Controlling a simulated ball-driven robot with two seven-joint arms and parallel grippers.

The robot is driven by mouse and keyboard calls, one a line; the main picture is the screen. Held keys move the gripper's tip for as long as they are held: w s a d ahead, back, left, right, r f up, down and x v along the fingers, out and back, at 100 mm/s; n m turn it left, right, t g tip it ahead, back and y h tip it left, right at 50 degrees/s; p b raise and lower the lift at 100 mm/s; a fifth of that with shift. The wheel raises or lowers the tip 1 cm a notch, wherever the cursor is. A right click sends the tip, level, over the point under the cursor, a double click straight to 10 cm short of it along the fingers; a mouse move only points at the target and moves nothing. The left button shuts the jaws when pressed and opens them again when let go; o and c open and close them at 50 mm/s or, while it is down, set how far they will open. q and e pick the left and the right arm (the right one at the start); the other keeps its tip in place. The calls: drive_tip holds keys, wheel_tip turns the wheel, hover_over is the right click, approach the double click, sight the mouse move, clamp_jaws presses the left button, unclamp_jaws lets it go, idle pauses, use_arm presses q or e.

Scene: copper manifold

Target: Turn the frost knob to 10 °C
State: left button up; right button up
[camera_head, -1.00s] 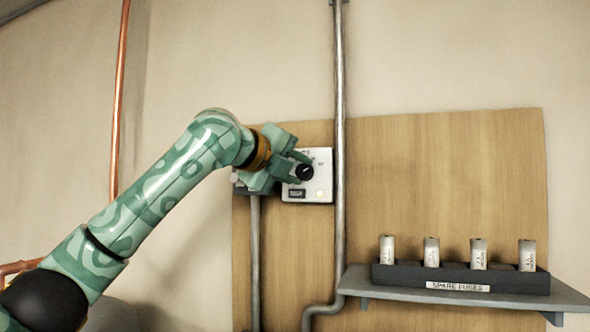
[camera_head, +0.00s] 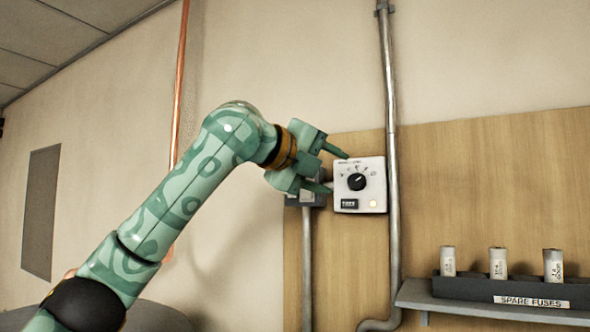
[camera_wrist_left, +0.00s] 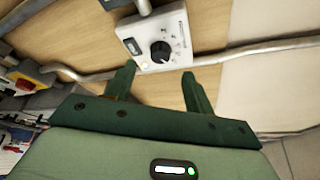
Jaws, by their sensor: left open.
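The frost knob (camera_head: 357,182) is a black round dial with a pale pointer mark, on a white control box (camera_head: 374,165) fixed to the wooden board. The pointer tilts to the upper right; its scale is too small to read. A small dark display and a pale round light sit below the knob. My left gripper (camera_head: 338,171) is open and empty, just left of the box, its fingers apart from the knob. In the left wrist view, the knob (camera_wrist_left: 160,51) shows beyond and between the two spread fingertips (camera_wrist_left: 157,78). My right gripper is not in view.
A grey vertical pipe (camera_head: 391,130) runs close along the right of the box. A shelf (camera_head: 440,303) with a black fuse rack (camera_head: 475,288) and several white fuses stands at the lower right. A copper pipe (camera_head: 180,80) rises on the left wall.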

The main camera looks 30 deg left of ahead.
use_arm(q)
drive_tip(key=b+v, duration=0.2)
drive_tip(key=v, duration=0.8)
